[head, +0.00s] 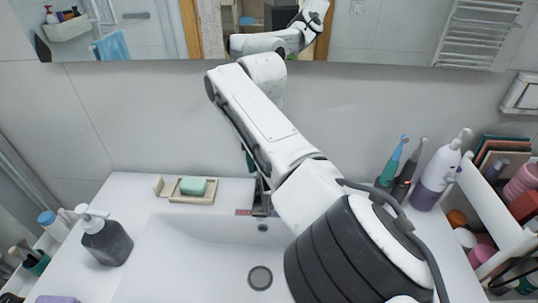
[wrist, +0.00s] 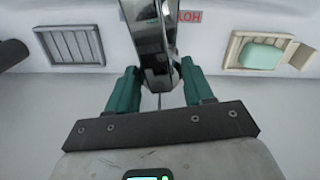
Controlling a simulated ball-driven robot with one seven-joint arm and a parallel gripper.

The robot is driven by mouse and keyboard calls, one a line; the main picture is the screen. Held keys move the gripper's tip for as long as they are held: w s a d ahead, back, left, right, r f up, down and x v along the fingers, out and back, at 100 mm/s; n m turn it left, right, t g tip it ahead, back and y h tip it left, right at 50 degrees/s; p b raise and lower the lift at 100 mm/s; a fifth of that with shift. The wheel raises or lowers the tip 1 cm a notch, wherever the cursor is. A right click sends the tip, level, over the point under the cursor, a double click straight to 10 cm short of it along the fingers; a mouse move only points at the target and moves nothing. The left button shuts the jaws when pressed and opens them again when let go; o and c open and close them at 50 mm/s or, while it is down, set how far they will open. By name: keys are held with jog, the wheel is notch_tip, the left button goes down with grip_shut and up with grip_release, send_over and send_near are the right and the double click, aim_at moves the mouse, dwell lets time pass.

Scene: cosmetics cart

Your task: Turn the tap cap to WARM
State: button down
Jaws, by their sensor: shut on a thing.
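The chrome tap (head: 262,198) stands at the back of the white sink, partly hidden by my arm. In the wrist view the tap (wrist: 150,25) runs up from between the teal fingers of my gripper (wrist: 158,76). The fingers are shut on its cap, one on each side; the gripped part is mostly hidden. A red label, upside down with letters like HOT (wrist: 188,17), shows just right of the tap; in the head view this red label (head: 243,212) is left of the tap's base. No WARM mark is legible. In the head view my gripper is mostly hidden behind my arm.
A soap dish (head: 164,189) with green soap (head: 193,186) stands left of the tap. A dark pump bottle (head: 107,243) is on the left counter. Toothbrushes (head: 395,160) and a white-topped bottle (head: 436,177) stand at right. A mirror (head: 400,35) hangs behind.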

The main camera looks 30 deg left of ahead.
jog(key=shift+f+m+p, duration=0.1)
jog(key=shift+m+p, duration=0.2)
jog(key=shift+m, duration=0.8)
jog(key=shift+w, duration=0.1)
jog(key=shift+c, duration=2.1)
grip_release()
jog(key=shift+a, duration=0.1)
notch_tip(320, 180, up, 11)
jog(key=b, duration=0.1)
